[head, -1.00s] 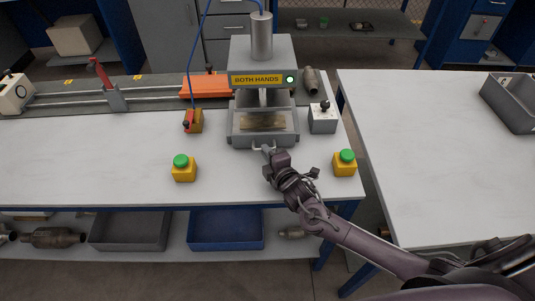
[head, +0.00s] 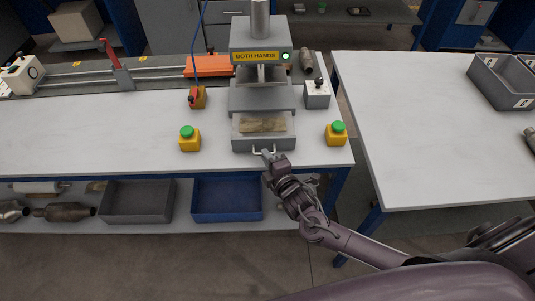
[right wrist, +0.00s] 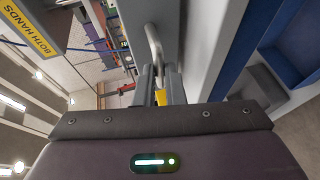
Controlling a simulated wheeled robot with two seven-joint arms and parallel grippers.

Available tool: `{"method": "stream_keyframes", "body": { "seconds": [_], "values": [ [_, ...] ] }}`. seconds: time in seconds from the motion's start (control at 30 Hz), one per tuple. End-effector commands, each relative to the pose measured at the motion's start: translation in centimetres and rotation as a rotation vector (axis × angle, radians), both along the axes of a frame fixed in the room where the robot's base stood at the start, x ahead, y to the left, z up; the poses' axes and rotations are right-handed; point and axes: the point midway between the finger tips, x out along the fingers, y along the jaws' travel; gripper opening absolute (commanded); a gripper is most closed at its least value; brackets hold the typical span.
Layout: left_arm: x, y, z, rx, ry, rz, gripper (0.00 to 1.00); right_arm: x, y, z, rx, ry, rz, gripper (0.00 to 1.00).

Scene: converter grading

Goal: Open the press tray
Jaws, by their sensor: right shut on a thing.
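The press (head: 262,60) stands at the back of the white bench with a yellow "BOTH HANDS" sign. Its grey tray (head: 264,143) is slid out in front of the press body, with a tan block (head: 263,125) lying in it. My right gripper (head: 267,157) is shut on the tray's front handle (head: 257,153), near the bench's front edge. In the right wrist view the handle (right wrist: 153,45) runs to between the fingers (right wrist: 160,84). My left gripper is not in view.
Green buttons on yellow boxes stand left (head: 189,139) and right (head: 336,133) of the tray. A grey switch box (head: 316,94) and a red-knobbed orange box (head: 197,97) flank the press. A blue bin (head: 227,199) is on the shelf below. The right table (head: 430,140) is mostly clear.

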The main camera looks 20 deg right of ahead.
Motion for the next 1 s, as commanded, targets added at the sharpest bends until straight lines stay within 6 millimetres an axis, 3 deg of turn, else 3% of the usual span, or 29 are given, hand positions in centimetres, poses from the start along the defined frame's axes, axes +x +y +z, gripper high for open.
{"method": "stream_keyframes", "body": {
  "seconds": [0.07, 0.1, 0.27, 0.6, 1.0],
  "values": [
    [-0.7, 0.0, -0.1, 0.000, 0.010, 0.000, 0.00, 0.0, 0.0, -0.1, 0.000, 0.003, 0.000, 0.00],
    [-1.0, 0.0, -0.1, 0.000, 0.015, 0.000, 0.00, 0.0, 0.0, -0.1, 0.000, 0.003, 0.000, 0.12],
    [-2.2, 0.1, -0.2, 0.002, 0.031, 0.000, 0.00, 0.0, 0.0, -0.1, 0.000, 0.002, 0.000, 0.32],
    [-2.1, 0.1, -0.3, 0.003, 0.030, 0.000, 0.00, -0.5, -0.1, 0.0, -0.001, 0.002, 0.000, 0.32],
    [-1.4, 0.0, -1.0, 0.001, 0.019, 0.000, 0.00, -6.6, -0.8, 1.0, 0.000, 0.005, 0.001, 0.32]
  ]
}}
